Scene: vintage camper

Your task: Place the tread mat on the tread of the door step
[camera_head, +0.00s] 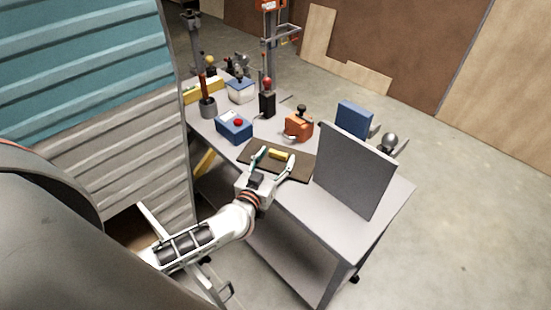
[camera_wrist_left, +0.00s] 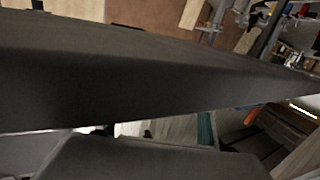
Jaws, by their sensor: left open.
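A flat dark brown mat (camera_head: 248,152), which looks like the tread mat, lies near the front edge of the workbench with a small yellow block (camera_head: 279,154) on it. My left gripper (camera_head: 274,161) is open, its two fingers spread over the mat on either side of the yellow block; contact cannot be told. In the left wrist view a broad dark slab (camera_wrist_left: 150,85) crosses the picture; I cannot tell whether it is the mat. A metal frame (camera_head: 226,291) below the camper doorway may be part of the door step; its tread is mostly hidden by my arm. My right gripper is not in view.
The workbench (camera_head: 390,195) carries a blue box with a red button (camera_head: 235,127), an orange device (camera_head: 299,125) and an upright grey panel (camera_head: 353,170) right of the mat. The camper's corrugated wall (camera_head: 120,130) stands at left. Floor (camera_head: 470,200) is clear at right.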

